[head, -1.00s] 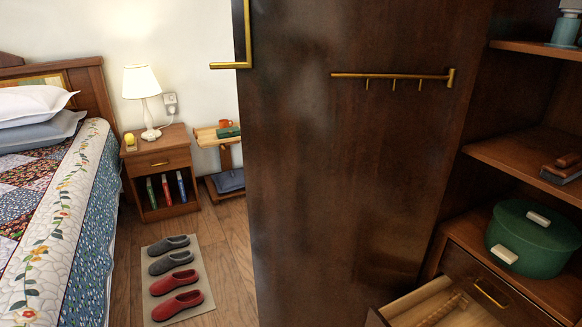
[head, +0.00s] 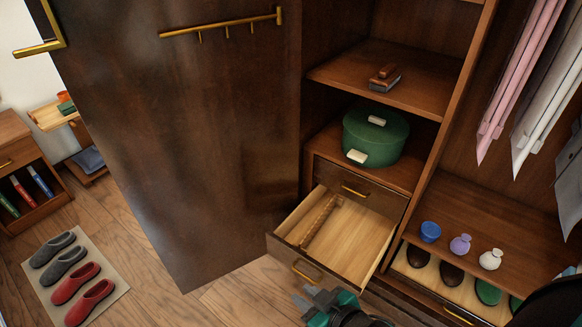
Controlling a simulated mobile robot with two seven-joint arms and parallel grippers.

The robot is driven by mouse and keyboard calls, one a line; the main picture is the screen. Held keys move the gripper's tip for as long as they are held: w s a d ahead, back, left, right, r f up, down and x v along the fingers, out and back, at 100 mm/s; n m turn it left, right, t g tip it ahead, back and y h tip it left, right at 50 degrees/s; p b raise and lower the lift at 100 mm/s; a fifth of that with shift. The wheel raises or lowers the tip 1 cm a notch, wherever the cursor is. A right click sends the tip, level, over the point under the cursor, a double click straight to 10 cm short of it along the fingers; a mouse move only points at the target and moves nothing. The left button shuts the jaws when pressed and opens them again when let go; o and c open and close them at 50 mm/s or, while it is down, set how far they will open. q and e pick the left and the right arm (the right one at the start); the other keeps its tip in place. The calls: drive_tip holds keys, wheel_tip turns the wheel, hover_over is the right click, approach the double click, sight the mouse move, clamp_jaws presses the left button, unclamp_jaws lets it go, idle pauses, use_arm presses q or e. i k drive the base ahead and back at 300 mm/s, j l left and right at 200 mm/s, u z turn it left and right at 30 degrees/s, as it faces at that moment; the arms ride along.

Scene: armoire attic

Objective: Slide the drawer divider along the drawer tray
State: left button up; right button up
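The drawer divider (head: 322,222) is a narrow brown wooden strip inside the open drawer tray (head: 358,240). It runs front to back, left of the middle of the tray. The tray floor to its right is bare pale wood. My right gripper (head: 318,298) shows at the bottom edge, in front of and below the open drawer, apart from the divider. Its grey and teal parts are small and partly cut off, so I cannot tell whether it is open. My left gripper is not in view.
A large dark door (head: 190,130) stands open on the left. Small vases (head: 460,244) stand on the right ledge above a shoe drawer (head: 450,292). Slippers lie on a floor mat (head: 113,267).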

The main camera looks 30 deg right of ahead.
sight(335, 201)
drive_tip(key=z, duration=1.05)
